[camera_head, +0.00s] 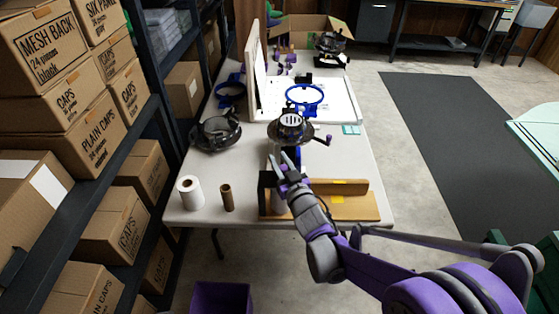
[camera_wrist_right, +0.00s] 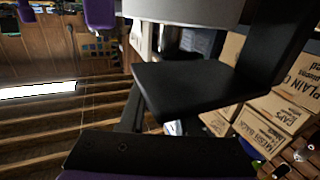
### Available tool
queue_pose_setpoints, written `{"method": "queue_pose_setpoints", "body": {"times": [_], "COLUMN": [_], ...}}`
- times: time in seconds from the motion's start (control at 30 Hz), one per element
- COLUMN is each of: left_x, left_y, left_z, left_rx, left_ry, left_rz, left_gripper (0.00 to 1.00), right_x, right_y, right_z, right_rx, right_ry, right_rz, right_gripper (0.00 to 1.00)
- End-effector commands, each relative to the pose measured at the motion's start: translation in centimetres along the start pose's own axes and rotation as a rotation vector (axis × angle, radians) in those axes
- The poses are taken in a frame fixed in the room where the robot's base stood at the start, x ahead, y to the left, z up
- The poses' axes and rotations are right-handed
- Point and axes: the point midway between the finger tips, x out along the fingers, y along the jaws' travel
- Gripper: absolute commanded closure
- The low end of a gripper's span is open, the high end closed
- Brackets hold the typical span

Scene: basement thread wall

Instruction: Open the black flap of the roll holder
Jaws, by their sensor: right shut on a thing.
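The roll holder (camera_head: 265,192) is a black piece at the left end of a wooden board near the table's front edge. My right gripper (camera_head: 281,161) reaches over it from the front right and hides part of it. Its jaws are shut on the black flap (camera_wrist_right: 195,85), which shows large as a flat plate in the right wrist view. A dark finger of mine (camera_wrist_right: 160,152) lies along the bottom there. A pale rounded thing (camera_wrist_right: 185,9) shows above the flap. How far the flap stands open I cannot tell. My left gripper is not in view.
A white roll (camera_head: 189,193) and a brown tube (camera_head: 227,197) stand left of the holder on the white table (camera_head: 345,146). A machine with a round head (camera_head: 290,127) stands just behind. Shelves of cardboard boxes (camera_head: 92,130) line the left.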

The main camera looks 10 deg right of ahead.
Motion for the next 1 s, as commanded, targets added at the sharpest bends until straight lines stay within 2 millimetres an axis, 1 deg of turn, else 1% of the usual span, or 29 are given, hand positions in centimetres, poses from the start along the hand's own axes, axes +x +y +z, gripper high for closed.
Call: {"method": "queue_pose_setpoints", "body": {"times": [0.77,1.0], "left_x": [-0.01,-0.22], "left_y": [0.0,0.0], "left_z": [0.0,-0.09], "left_rx": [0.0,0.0], "left_ry": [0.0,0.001], "left_rz": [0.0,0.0], "left_gripper": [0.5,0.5], "right_x": [-0.01,0.03], "right_y": [0.05,-0.1], "right_z": [-0.01,-0.35], "right_rx": [-0.001,-0.04], "right_ry": [0.0,-0.016], "right_rz": [0.001,0.0], "right_gripper": [1.0,1.0]}}
